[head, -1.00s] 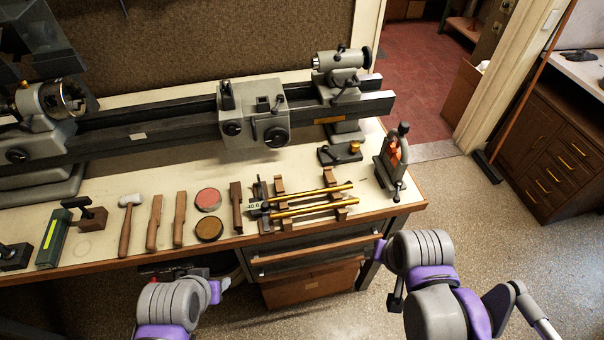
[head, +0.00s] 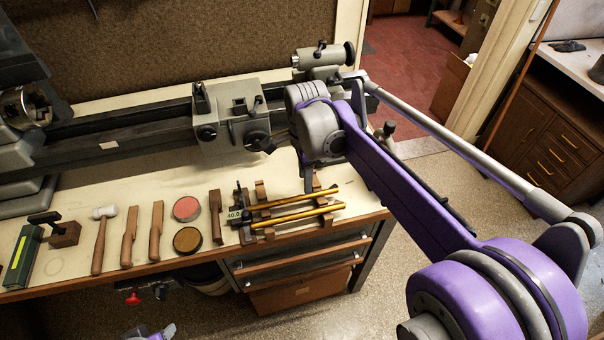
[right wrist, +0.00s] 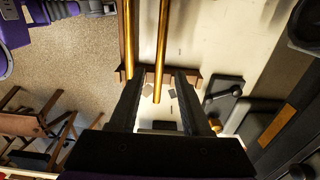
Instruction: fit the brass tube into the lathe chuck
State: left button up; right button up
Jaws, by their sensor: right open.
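Two brass tubes, a rear one (head: 305,197) and a front one (head: 310,213), lie side by side on wooden rests (head: 326,222) near the bench's front edge. My right gripper (head: 308,188) points down over the right part of the tubes, partly hidden by its own wrist. In the right wrist view my right gripper (right wrist: 160,74) is open, with one tube (right wrist: 163,45) running between its fingers in the picture. The other tube (right wrist: 128,40) lies left of it. I cannot tell the height gap. The lathe chuck (head: 24,107) is at the far left, its opening facing right.
The lathe carriage (head: 232,120) and tailstock (head: 322,62) stand behind the tubes. A mallet (head: 103,225), wooden tools (head: 157,230), a pink tin (head: 187,208) and a brown tin (head: 187,240) lie left of the rack. Bare bench top shows between them and the lathe.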

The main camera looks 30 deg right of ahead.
aim_at(294, 199)
jog(key=shift+f+b, duration=2.3)
jog(key=shift+f, duration=1.55)
grip_shut()
jog(key=shift+r, duration=0.15)
jog(key=shift+r+p, duration=2.05)
jog(key=shift+r, duration=0.65)
jog(key=shift+f, duration=0.1)
